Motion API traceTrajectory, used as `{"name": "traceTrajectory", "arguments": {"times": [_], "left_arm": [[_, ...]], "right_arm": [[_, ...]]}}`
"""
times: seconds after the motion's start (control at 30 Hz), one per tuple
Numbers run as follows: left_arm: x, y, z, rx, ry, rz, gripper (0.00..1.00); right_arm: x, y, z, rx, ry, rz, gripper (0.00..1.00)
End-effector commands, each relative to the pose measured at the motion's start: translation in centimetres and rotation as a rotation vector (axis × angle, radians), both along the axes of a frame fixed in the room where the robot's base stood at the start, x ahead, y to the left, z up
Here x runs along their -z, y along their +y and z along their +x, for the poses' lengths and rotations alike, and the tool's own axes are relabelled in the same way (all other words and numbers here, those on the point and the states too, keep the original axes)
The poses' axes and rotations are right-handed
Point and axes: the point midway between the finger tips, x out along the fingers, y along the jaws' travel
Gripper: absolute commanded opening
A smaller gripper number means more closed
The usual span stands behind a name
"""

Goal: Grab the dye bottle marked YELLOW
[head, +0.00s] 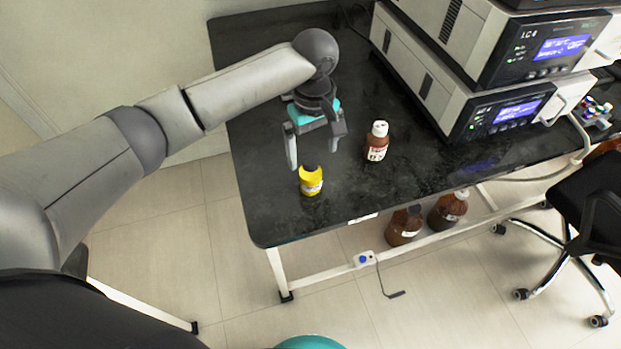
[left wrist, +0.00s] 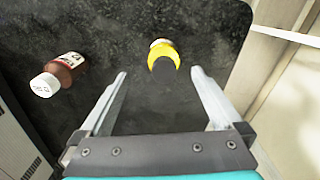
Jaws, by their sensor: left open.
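The yellow dye bottle (head: 311,183) with a black cap stands upright near the left front corner of the black bench (head: 290,222). In the left wrist view the yellow bottle (left wrist: 165,52) is seen from above, cap towards the camera, between the lines of the two fingers and near their tips. A label shows on it, but its print is too small to read. My left gripper (head: 314,158) is open and empty, just behind and above the bottle; the left wrist view shows its spread fingers (left wrist: 160,72). My right gripper is not in view.
A brown bottle with white cap (head: 377,142) stands right of the yellow one; it also shows in the left wrist view (left wrist: 66,68). Stacked LC instruments (head: 440,75) fill the bench's right. Brown jugs (head: 404,226) stand below. A black chair (head: 590,205) is at right.

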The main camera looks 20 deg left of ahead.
Motion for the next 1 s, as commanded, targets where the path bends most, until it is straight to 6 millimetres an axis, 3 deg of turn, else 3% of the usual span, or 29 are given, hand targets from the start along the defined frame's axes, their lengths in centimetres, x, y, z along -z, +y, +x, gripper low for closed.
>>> {"name": "traceTrajectory", "arguments": {"times": [0.1, 0.33, 0.6, 0.93, 1.0], "left_arm": [[2.0, 0.0, 0.0, 0.000, 0.001, 0.001, 1.00], [3.5, 0.1, -0.1, 0.001, -0.001, 0.001, 1.00], [7.4, 0.6, -0.3, 0.001, 0.000, 0.000, 1.00], [8.0, 0.6, -0.3, 0.002, -0.001, 0.000, 1.00], [8.0, 0.5, -0.3, 0.002, -0.001, 0.000, 0.93]], "right_arm": [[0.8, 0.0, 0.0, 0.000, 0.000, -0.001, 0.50], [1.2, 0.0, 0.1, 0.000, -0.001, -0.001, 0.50], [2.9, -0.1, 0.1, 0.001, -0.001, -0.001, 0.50], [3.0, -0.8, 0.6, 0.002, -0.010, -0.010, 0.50], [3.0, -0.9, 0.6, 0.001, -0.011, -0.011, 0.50]]}}
